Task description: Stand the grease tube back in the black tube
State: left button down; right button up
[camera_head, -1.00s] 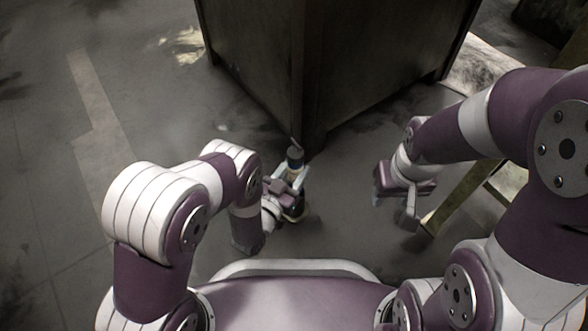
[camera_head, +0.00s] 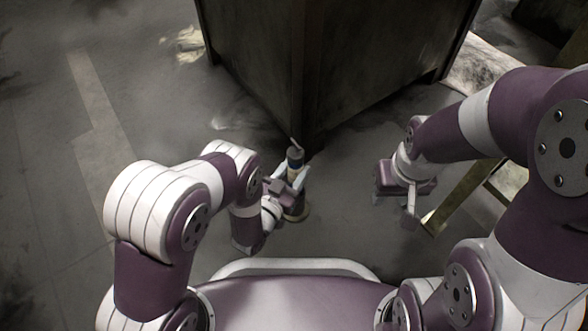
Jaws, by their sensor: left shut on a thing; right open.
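The grease tube (camera_head: 295,154) stands roughly upright in my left gripper (camera_head: 290,178), with a thin nozzle on top and a dark blue upper part over a paler band. My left gripper is shut on it, and the fingers hide part of its body. A dark upright piece (camera_head: 297,205) with a pale rim at its foot shows just below the gripper; it may be the black tube. I cannot tell whether the grease tube is inside it or above it. My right gripper (camera_head: 409,205) is open and empty, to the right and well apart.
A large dark cabinet (camera_head: 310,70) stands behind, its near corner close beyond the grease tube. A yellowish metal frame (camera_head: 462,198) stands at the right, beneath my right arm. The grey floor (camera_head: 60,180) at the left is clear.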

pick_arm(q)
jog(key=shift+f+b, duration=2.75)
jog(key=shift+f, duration=0.65)
jog(key=shift+c, duration=2.4)
grip_release()
